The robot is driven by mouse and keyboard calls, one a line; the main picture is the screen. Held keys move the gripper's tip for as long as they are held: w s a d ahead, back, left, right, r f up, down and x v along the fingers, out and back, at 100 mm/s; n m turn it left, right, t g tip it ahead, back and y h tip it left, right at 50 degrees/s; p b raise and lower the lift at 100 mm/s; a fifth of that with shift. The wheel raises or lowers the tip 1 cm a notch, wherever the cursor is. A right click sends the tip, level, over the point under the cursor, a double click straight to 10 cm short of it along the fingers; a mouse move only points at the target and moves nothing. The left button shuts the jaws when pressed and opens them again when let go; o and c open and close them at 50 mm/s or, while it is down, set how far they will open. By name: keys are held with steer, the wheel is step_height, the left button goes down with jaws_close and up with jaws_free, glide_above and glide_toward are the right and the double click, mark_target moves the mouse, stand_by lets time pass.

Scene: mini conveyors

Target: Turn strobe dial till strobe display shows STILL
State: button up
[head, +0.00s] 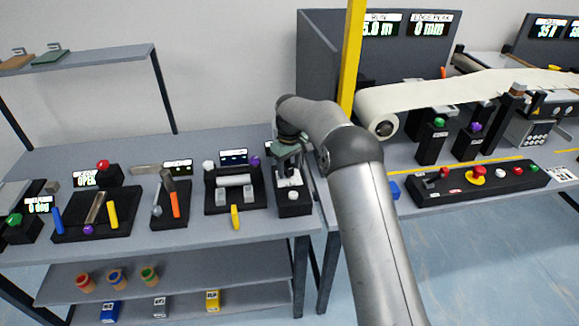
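My gripper (289,172) points down over a black box (293,208) at the right end of the left bench. The box has a pale top part and a white knob low on its front. The gripper's fingers overlap the box's top, so I cannot tell whether they touch it or how far apart they are. A purple knob (255,161) stands just left of the gripper. A small dark display (233,157) sits left of that knob, its text too small to read. I cannot make out which dial or display is labelled strobe.
Left of the gripper is a black roller fixture (235,197), then tools and a box reading "OPER" (86,181). A yellow post (351,55) and a cream conveyor belt (450,93) stand right. A black button panel (478,184) lies on the right bench.

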mark_target(290, 170)
steer(key=shift+r, duration=0.1)
step_height(290, 170, up, 17)
stand_by(0.7)
steer(key=shift+r, duration=0.1)
